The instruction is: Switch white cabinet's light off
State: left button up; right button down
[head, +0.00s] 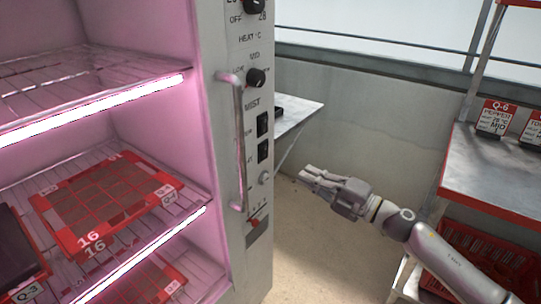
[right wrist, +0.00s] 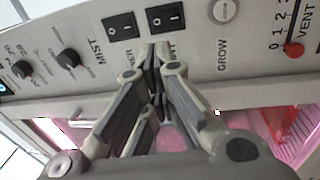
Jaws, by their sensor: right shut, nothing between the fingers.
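The white cabinet (head: 225,150) stands at the left, its inside lit pink by bright light bars (head: 95,108). Its panel carries two black rocker switches, an upper one (head: 262,124) and a lower one (head: 263,150). In the right wrist view these are the left switch (right wrist: 121,26) and the right switch (right wrist: 165,17). The label by the latter is mostly hidden by my fingers; only a final "T" shows. My right gripper (head: 304,174) is shut and empty, right of the panel. In the wrist view its fingertips (right wrist: 157,52) appear just below the right switch; contact is unclear. My left gripper is out of view.
A vertical handle (head: 239,145) sits left of the switches. Black knobs (head: 256,77), a round GROW button (right wrist: 225,10) and a red VENT slider (right wrist: 293,50) share the panel. Red trays (head: 105,205) lie inside. A metal table (head: 495,165) stands right; floor between is clear.

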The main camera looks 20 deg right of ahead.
send_near(259, 149)
jog(key=x, duration=0.5)
jog(key=shift+a+p, duration=0.1)
jog(key=shift+p, duration=0.3)
jog(key=shift+w+a, duration=0.35)
jog(key=shift+w, duration=0.1)
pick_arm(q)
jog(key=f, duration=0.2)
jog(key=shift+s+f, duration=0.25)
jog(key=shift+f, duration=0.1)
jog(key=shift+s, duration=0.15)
pick_arm(e)
jog(key=shift+r, duration=0.1)
jog(key=shift+w+a+r+p, duration=0.1)
jog(key=shift+w+a+p, duration=0.05)
jog(key=shift+p, duration=0.2)
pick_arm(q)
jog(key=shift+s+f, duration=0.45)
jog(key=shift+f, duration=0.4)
